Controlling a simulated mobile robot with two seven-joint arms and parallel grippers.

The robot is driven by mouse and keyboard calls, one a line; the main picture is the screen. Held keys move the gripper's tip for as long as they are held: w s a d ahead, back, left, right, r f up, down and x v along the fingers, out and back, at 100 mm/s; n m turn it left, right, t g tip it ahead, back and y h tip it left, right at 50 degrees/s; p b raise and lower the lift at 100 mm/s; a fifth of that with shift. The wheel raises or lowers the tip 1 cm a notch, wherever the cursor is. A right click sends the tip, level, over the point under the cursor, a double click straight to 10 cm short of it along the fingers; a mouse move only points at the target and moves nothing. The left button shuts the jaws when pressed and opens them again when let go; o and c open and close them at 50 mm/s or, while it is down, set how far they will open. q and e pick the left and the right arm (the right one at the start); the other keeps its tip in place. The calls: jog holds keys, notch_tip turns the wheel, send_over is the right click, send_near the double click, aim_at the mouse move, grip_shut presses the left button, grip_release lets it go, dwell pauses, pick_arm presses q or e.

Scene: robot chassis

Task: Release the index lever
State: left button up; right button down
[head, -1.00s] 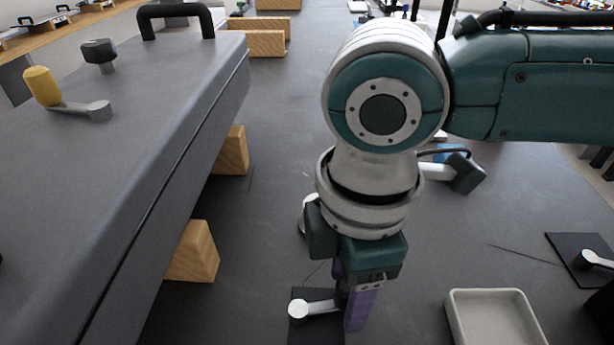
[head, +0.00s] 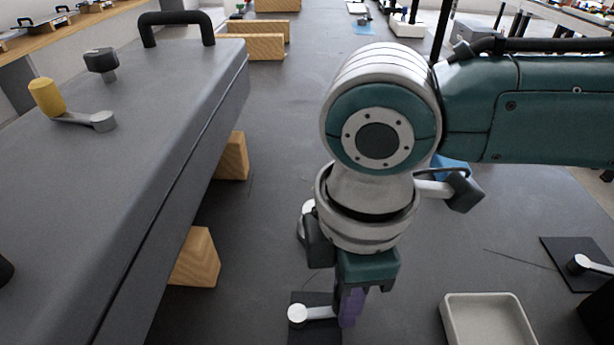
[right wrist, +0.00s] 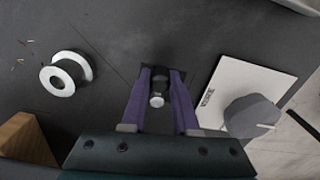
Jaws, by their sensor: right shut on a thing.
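A small silver lever (head: 312,313) with a round pivot sits on a dark plate at the bottom centre of the head view. My right gripper (head: 348,308) reaches down to the lever's free end, its purple fingers pointing down. In the right wrist view, the fingers (right wrist: 160,75) are closed around a dark knob, and a round silver end (right wrist: 157,100) shows between them. The grip itself is mostly hidden in the head view. My left gripper is not in view.
A large grey chassis (head: 130,130) with a yellow-knobbed crank (head: 46,97) stands on wooden blocks (head: 197,258) to the left. A shallow tray (head: 445,312) and another lever (head: 590,264) lie to the right. A white spool (right wrist: 57,80) is near the gripper.

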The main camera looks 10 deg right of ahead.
jog(key=shift+s+r+m+p, duration=0.25)
jog(key=shift+r+m+p, duration=0.15)
jog(key=shift+p, duration=0.2)
jog(key=shift+s+a+f+m+p, duration=0.15)
jog(key=shift+f+m+p, duration=0.1)
jog(key=shift+m+p, duration=0.25)
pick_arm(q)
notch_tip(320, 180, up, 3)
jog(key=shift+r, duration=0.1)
pick_arm(e)
jog(key=shift+f, duration=0.15)
jog(key=c, duration=0.7)
grip_release()
pick_arm(q)
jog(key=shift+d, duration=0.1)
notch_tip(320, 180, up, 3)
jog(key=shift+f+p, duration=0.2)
jog(key=shift+p, duration=1)
pick_arm(e)
notch_tip(320, 180, up, 10)
